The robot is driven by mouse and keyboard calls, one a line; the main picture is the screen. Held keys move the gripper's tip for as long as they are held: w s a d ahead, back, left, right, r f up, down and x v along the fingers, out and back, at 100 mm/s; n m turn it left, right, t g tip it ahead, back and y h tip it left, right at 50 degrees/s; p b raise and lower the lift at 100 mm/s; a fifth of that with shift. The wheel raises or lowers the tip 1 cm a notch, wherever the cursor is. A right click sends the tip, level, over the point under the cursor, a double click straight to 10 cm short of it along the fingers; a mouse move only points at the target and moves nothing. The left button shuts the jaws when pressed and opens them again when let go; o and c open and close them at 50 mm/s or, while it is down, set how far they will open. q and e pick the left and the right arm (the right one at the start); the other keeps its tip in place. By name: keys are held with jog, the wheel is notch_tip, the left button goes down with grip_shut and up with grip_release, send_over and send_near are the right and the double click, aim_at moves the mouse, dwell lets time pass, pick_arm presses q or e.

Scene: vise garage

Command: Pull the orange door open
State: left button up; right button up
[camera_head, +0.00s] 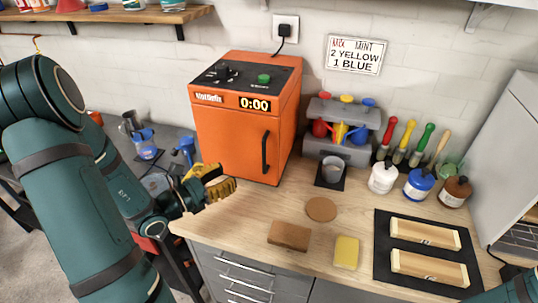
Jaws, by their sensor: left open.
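The orange cabinet stands at the back of the wooden worktop. Its orange door (234,148) faces front and appears closed. A black upright handle (265,152) sits on the right side of the door. My left gripper (222,188), with yellow fingers, is open and empty in front of the door's lower left part. It is to the left of the handle and below it, apart from it. The gripper covers the cabinet's lower left corner. My right gripper is not in view.
A grey dispenser (342,112) and a grey cup (332,172) stand right of the cabinet. Bottles and brushes line the wall. A brown block (289,236), a yellow sponge (346,252) and a black mat (382,256) lie in front. The worktop before the handle is clear.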

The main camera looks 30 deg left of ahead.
aim_at(263, 157)
pick_arm(q)
jog(key=x, duration=1.3)
jog(key=shift+d, duration=0.1)
jog(key=shift+s, duration=0.1)
jog(key=shift+c, duration=0.4)
grip_shut()
